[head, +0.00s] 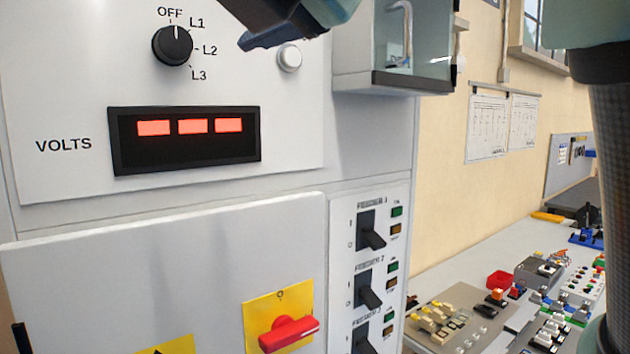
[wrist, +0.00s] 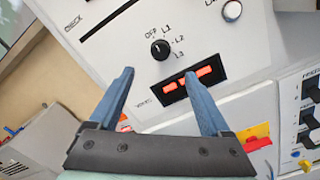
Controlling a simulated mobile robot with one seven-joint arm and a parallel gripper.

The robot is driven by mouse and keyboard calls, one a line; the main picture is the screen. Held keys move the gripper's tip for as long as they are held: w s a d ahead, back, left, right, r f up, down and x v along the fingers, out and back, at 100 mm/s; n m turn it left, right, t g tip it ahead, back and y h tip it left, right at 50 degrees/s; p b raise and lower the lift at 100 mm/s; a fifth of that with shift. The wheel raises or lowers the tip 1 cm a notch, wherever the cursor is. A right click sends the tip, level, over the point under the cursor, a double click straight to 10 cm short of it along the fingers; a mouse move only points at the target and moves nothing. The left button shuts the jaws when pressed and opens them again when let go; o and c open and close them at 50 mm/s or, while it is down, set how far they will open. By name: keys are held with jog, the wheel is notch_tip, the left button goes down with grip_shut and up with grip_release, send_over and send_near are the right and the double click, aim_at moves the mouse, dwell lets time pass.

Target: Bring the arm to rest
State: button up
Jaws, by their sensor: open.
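My gripper (wrist: 158,62) is open in the wrist view, its two blue fingers apart with nothing between them. The fingers point toward the front of a pale grey cabinet; I cannot tell the distance. In the head view one dark finger (head: 268,36) shows at the top edge, in front of the panel and right of the selector knob. The black selector knob (head: 172,45) has its mark pointing up, near OFF. It also shows in the wrist view (wrist: 160,49). Most of my gripper is outside the head view.
The voltmeter (head: 185,168) shows three red blocks. A red handle (head: 288,334) and black feeder switches (head: 369,290) stick out below. A glass-fronted box (head: 410,82) juts out at upper right. A bench (head: 460,268) at right carries many small parts.

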jog(key=s+d+f+n+t+h, duration=0.3)
jog(key=n+t+h, duration=0.2)
jog(key=n, duration=1.3)
jog(key=s+d+f+n+t+h, duration=0.3)
jog(key=n+t, duration=0.4)
jog(key=n, duration=1)
jog(key=d+f+h, duration=0.1)
jog(key=h, duration=0.1)
jog(key=shift+s+d+n+t+h, duration=0.2)
jog(key=shift+s+n+t+h, duration=0.1)
jog(key=shift+n, duration=0.1)
jog(key=shift+f, duration=0.1)
